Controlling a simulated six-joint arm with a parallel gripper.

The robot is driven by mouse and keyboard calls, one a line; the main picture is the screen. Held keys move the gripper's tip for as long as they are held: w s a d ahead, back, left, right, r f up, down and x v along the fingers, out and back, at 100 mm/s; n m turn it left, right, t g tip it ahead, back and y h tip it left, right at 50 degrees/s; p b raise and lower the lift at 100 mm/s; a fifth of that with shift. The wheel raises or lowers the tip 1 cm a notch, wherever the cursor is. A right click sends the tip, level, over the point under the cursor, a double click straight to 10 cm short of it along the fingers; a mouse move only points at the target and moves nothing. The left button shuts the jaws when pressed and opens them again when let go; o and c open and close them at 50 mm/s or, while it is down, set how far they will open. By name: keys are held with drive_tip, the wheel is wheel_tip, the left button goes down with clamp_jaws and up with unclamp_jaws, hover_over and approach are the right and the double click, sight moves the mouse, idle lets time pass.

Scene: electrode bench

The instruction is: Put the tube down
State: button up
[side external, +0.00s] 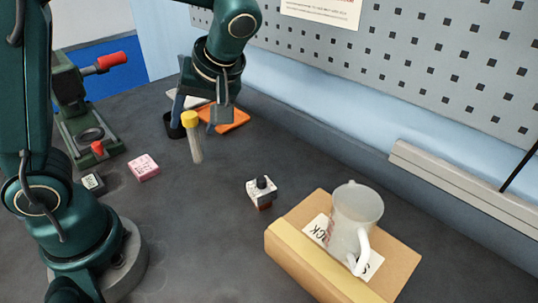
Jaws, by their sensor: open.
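The tube (195,146) is clear with a yellow cap. It is nearly upright, leaning slightly in the picture, left of the middle of the dark bench. I cannot tell for certain whether its lower end touches the bench. From this angle I cannot tell the exact gap between the fingers and the tube.
Behind my gripper are an orange tray (237,117) and a black cup (174,126). A pink box (144,167), a small white-topped block (261,191) and a cardboard box (293,262) bearing a frosted mug (355,214) stand around. A green press (77,105) is left. The front middle bench is clear.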

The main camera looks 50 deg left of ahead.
drive_tip(key=s+d+r+m+t+h, duration=0.1)
drive_tip(key=s+d+m+t+h, duration=0.5)
drive_tip(key=m, duration=0.5)
drive_tip(key=shift+s+d+t, duration=0.3)
drive_tip(key=shift+s, duration=0.45)
